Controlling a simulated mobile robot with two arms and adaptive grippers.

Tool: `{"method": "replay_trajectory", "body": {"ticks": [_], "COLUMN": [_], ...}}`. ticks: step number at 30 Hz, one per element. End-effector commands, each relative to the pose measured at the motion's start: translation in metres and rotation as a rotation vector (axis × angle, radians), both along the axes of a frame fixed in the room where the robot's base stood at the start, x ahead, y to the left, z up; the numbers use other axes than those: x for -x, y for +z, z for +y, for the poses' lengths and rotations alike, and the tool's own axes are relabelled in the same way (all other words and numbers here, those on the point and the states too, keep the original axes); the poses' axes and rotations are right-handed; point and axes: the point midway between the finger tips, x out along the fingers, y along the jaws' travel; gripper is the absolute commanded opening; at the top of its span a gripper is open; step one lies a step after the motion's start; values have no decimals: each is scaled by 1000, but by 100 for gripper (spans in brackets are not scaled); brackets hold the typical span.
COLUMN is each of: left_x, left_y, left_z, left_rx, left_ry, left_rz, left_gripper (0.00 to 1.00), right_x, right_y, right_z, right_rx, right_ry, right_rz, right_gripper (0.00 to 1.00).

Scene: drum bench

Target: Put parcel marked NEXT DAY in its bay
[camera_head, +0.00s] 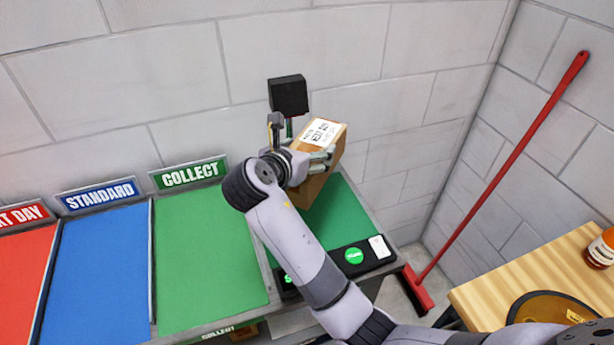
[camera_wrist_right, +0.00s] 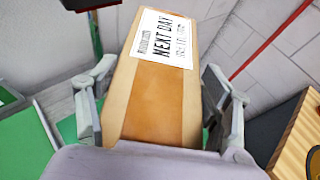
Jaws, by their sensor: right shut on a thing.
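A brown cardboard parcel (camera_head: 318,180) with a white label is in my right gripper (camera_head: 308,160). In the right wrist view the parcel (camera_wrist_right: 155,95) lies between both fingers and its label reads NEXT DAY. The gripper is shut on it and holds it above the green surface at the right end of the bench. The red NEXT DAY bay (camera_head: 22,275) is at the far left, with its red sign (camera_head: 22,216) cut by the picture edge. My left gripper is not in view.
A blue STANDARD bay (camera_head: 95,265) and a green COLLECT bay (camera_head: 208,245) lie between the red bay and my gripper. A black box on a post (camera_head: 288,95) stands behind the parcel. A red broom (camera_head: 500,165) leans at the right, near a wooden table (camera_head: 520,280).

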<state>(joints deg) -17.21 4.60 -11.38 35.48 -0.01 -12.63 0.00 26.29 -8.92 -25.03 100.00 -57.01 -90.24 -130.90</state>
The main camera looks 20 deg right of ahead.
Motion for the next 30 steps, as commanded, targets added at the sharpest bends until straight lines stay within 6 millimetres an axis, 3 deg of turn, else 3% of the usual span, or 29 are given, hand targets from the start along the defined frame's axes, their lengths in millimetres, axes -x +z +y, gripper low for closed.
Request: {"method": "replay_trajectory", "body": {"ticks": [1, 6, 14, 20, 30], "left_x": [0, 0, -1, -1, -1], "left_y": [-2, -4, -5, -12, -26], "left_z": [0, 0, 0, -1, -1], "left_rx": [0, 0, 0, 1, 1], "left_ry": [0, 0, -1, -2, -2], "left_rz": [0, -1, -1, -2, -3], "left_gripper": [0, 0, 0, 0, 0], "right_x": [-1, -1, 2, 29, 130], "right_y": [14, 40, 52, 23, -40], "right_z": [0, 0, -1, -7, -11], "right_rx": [-1, -1, 2, 20, 32], "right_ry": [0, 0, 1, 27, 162], "right_rz": [-10, -7, -3, -7, -12], "right_gripper": [25, 25, 25, 25, 25]}}
